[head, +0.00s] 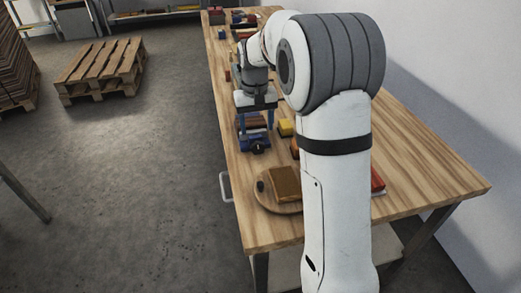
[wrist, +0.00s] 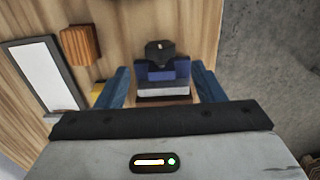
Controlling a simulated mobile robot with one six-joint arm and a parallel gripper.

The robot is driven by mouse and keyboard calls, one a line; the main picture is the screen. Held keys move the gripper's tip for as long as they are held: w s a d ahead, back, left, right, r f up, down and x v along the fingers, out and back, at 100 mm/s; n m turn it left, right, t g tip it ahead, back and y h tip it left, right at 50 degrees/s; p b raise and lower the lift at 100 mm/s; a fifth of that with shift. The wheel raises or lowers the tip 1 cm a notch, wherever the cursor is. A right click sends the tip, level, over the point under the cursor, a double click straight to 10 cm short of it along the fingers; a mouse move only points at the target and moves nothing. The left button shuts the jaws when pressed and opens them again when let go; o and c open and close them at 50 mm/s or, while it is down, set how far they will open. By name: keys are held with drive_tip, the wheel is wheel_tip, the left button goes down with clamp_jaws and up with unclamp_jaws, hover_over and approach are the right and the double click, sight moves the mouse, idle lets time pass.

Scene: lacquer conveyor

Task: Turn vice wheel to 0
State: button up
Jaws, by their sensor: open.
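The vice is a small blue body (head: 246,143) near the left edge of the wooden table in the head view. Its dark wheel (head: 258,147) is on the near side. In the wrist view the blue and grey vice (wrist: 164,73) sits between my fingers, with the black wheel (wrist: 160,50) just beyond the fingertips. My gripper (head: 256,129) points down over the vice, its two blue fingers apart. In the wrist view my gripper (wrist: 161,70) is open, one finger on each side of the vice. Contact and the wheel's number cannot be made out.
A yellow block (head: 286,128) stands right of the vice. A round board (head: 268,202) with a brown block (head: 285,183) lies nearer. A red item (head: 377,180) shows behind my arm. The wrist view shows a wooden block (wrist: 80,45) and a framed white panel (wrist: 42,75).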

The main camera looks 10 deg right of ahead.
sight(257, 142)
drive_tip(key=shift+d, duration=0.15)
wheel_tip(257, 142, down, 8)
drive_tip(key=shift+r, duration=0.25)
drive_tip(key=shift+c, duration=0.5)
drive_tip(key=c, duration=0.7)
drive_tip(key=shift+d, duration=0.15)
drive_tip(key=shift+c, duration=0.8)
drive_tip(key=shift+w, duration=0.1)
drive_tip(key=shift+a, duration=0.2)
